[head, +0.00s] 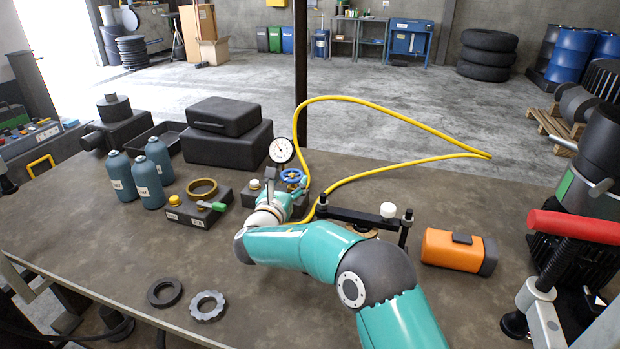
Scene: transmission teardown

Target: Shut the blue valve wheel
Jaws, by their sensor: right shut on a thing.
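The blue valve wheel (291,174) sits near the middle of the workbench, just right of and below a round white-faced pressure gauge (281,150). My right arm reaches across the bench from the lower right and bends back toward the wheel. My right gripper (291,184) is at the wheel's near side, shut on it. The wrist and teal arm hide part of the valve body and the wheel's lower edge. My left gripper is not in view.
A yellow hose (400,114) loops from the valve across the bench's rear. Left stand blue bottles (147,182), a block with a green lever (199,208) and black cases (228,146). An orange box (458,250) lies right. Two rings (207,305) lie in front; the front left bench is mostly clear.

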